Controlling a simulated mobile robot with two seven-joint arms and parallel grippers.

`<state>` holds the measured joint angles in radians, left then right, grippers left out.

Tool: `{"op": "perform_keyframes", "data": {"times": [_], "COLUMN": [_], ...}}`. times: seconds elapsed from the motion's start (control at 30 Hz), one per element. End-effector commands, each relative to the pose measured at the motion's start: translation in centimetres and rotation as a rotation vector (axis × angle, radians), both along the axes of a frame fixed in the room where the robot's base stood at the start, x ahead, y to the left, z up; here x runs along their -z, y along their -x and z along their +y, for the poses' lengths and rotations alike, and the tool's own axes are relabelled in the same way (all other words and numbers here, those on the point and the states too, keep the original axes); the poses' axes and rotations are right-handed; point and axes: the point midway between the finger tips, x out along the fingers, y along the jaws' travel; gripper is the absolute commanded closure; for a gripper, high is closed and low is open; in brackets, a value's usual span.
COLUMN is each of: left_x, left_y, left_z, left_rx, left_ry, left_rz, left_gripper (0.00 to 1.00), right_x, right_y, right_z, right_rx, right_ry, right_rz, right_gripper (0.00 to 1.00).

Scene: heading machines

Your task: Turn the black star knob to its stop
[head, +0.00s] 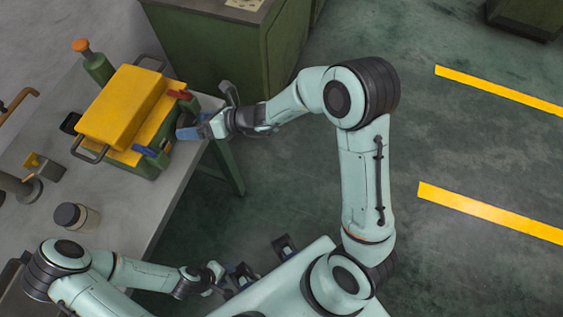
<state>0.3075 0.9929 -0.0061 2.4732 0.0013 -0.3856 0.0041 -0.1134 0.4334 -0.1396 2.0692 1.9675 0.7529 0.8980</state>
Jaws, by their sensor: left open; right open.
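No star-shaped knob can be made out clearly. A small black part (70,123) shows at the left side of a yellow and green box-like unit (125,105) on the bench; its shape is too small to tell. My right gripper (206,111) is open and empty at the bench's right edge, just right of the unit. One of its fingers is close to the unit's right side; I cannot tell whether they touch. My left gripper (262,258) is open and empty, low in the picture, off the bench and beside my own body.
A green cabinet (215,50) stands behind.

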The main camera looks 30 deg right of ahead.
Motion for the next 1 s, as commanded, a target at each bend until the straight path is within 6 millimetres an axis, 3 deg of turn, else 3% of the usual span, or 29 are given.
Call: {"op": "perform_keyframes", "data": {"times": [0.67,1.0], "left_x": [-0.6,-0.7], "left_y": [-0.4,-0.4], "left_z": [0.0,0.0], "left_rx": [0.001,0.000], "left_ry": [0.000,0.000], "left_rz": [-0.005,-0.004], "left_gripper": [0.58,0.58], "right_x": [-4.7,2.2], "right_y": [7.8,10.5], "right_z": [-9.4,-8.1], "right_rx": [0.006,-0.163], "right_ry": [-0.002,0.207], "right_rz": [-0.004,0.058], "right_gripper": [0.00,0.00]}}
